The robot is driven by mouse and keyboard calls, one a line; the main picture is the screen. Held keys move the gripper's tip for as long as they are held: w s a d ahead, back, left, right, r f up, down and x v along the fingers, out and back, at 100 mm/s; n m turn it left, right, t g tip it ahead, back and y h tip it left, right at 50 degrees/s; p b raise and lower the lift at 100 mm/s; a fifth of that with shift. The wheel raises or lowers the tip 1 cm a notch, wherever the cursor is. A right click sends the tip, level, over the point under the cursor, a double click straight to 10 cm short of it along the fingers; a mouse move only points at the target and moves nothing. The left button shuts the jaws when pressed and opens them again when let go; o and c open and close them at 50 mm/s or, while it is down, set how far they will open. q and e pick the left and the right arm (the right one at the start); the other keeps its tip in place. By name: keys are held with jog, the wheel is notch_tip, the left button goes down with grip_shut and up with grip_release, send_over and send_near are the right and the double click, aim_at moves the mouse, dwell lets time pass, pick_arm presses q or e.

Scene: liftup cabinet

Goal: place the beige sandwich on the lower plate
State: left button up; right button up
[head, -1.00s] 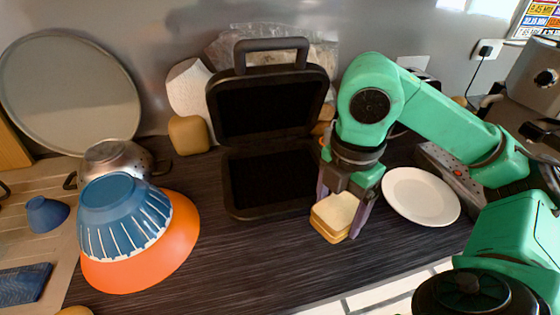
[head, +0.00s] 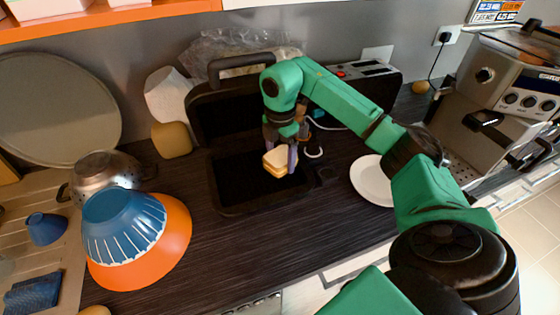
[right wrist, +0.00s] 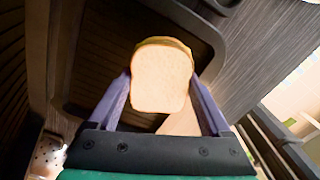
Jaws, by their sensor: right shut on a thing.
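The beige sandwich (head: 275,163) is held between the purple fingers of my right gripper (head: 281,161), which is shut on it. In the right wrist view the sandwich (right wrist: 161,85) shows its flat bread face between the two fingers. The black sandwich maker stands open, its lid (head: 218,116) raised at the back. Its dark lower plate (head: 233,181) lies flat in front and is bare where visible. The sandwich is over the right part of the lower plate; the gap beneath it cannot be judged. My left gripper is not in view.
A white dish (head: 372,179) lies to the right, partly behind my arm. A blue bowl (head: 122,222) sits upside down on an orange bowl (head: 165,247) at left. A tan canister (head: 171,139) stands left of the lid. The counter in front is clear.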

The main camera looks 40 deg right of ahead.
aim_at(280, 155)
notch_tip(280, 155, down, 4)
jog(key=shift+d+r+p, duration=0.1)
jog(key=shift+r+p, duration=0.15)
jog(key=shift+p, duration=0.9)
jog(key=shift+w+f+b, duration=0.1)
jog(key=shift+f+b, duration=0.3)
jog(key=shift+f, duration=0.1)
jog(key=o, duration=1.2)
jog(key=shift+r, duration=0.45)
notch_tip(280, 155, up, 8)
jog(key=shift+w+r+b, duration=0.1)
jog(key=shift+r+b, duration=0.05)
jog(key=shift+b, duration=0.95)
notch_tip(280, 155, up, 3)
jog(key=shift+r+p, duration=0.2)
jog(key=shift+p, duration=0.3)
jog(key=shift+f, duration=0.1)
